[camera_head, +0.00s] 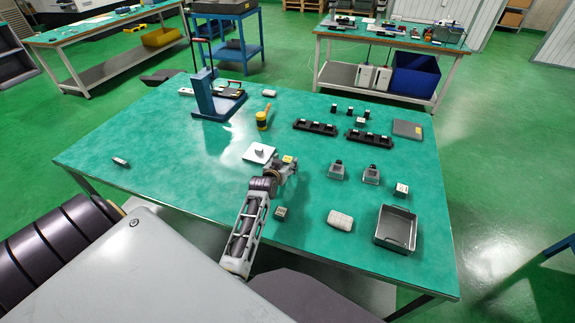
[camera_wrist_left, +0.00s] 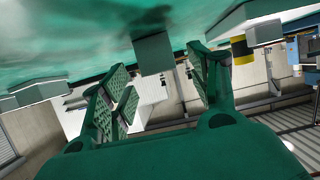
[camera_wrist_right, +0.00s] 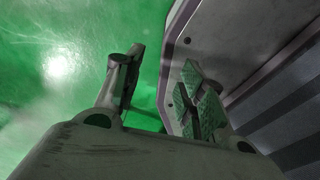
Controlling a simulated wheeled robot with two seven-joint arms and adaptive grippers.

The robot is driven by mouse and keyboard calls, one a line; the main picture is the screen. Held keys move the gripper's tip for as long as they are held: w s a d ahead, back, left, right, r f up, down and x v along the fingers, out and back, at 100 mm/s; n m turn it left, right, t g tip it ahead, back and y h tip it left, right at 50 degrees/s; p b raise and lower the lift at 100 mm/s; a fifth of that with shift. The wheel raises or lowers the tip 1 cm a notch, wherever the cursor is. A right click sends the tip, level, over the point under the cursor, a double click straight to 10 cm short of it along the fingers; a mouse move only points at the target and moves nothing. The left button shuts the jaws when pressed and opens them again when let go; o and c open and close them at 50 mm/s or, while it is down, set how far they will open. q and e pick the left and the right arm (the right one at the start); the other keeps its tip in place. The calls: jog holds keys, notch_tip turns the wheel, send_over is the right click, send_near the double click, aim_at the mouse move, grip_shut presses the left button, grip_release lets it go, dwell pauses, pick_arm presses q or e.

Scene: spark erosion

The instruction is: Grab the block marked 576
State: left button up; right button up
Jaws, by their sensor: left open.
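Small grey blocks with pale marked tops stand on the green table: one (camera_head: 281,213) beside my left forearm, one (camera_head: 402,190) near the grey bin and one (camera_head: 120,161) at the far left. Their numbers are too small to read, so I cannot tell which is 576. My left gripper (camera_head: 287,165) is low over the table, right of a white plate with a knob (camera_head: 259,153). In the left wrist view its fingers (camera_wrist_left: 160,95) are apart and empty, with a dark block-like shape (camera_wrist_left: 153,52) beyond them. My right gripper (camera_wrist_right: 160,95) is open and empty, away from the table top.
An open grey bin (camera_head: 396,228) and a white rounded lump (camera_head: 340,220) lie at the front right. Two grey fixtures (camera_head: 354,172) and black racks (camera_head: 368,137) stand behind. A blue press (camera_head: 203,95) and yellow mallet (camera_head: 262,120) are farther back. The table's left side is mostly clear.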

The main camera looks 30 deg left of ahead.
aim_at(287, 159)
pick_arm(q)
jog(key=shift+w+f+b, duration=0.15)
jog(key=shift+w+b, duration=0.2)
jog(key=shift+w+a+b, duration=0.15)
jog(key=shift+w+b, duration=0.2)
jog(key=shift+b, duration=0.05)
jog(key=shift+w+a+f+b, duration=0.1)
jog(key=shift+w+f+b, duration=0.15)
jog(key=shift+w+b, duration=0.1)
jog(key=shift+w+a+f+b, duration=0.15)
jog(key=shift+w+f+b, duration=0.05)
jog(key=shift+w+b, duration=0.4)
pick_arm(e)
jog(key=w+d+f, duration=0.2)
jog(key=d+f, duration=0.1)
jog(key=d, duration=0.1)
jog(key=shift+d+f+h, duration=0.3)
jog(key=shift+d, duration=0.05)
jog(key=shift+d, duration=0.2)
pick_arm(q)
jog(key=c, duration=1.1)
jog(key=shift+c, duration=0.5)
pick_arm(e)
jog(key=shift+s+a, duration=0.1)
jog(key=shift+a, duration=0.2)
